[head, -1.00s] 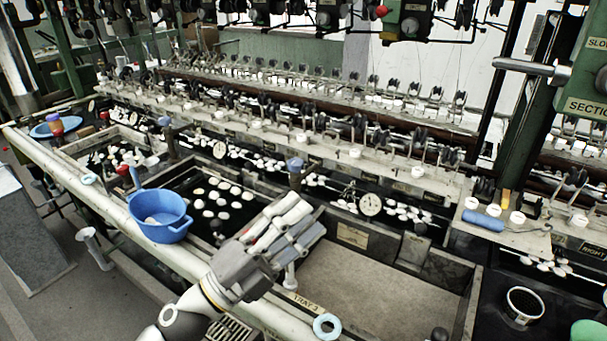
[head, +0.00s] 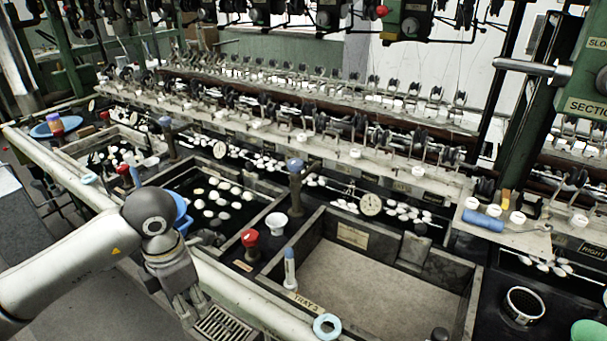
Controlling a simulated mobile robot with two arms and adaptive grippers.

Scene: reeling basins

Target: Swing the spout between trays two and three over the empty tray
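The empty tray (head: 375,285) is at the lower right of centre, with a bare pale floor and a label that reads like tray 3. The tray to its left (head: 190,180) has dark water with several white cocoons. A blue-topped post (head: 295,180) stands at the back of the divider between these two trays; I cannot tell which way any spout on it points. A red-capped fitting (head: 250,242) stands nearer the front of the divider. My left gripper (head: 190,312) hangs fingers down outside the front rail, apart from these; its opening is unclear. My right gripper is out of view.
A white cup (head: 276,222) and a blue-and-white upright bottle-like object (head: 290,268) stand along the divider. A pale blue ring (head: 327,326) lies on the front rail. A blue basin (head: 181,212) is mostly hidden behind my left arm. The space above the empty tray is clear.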

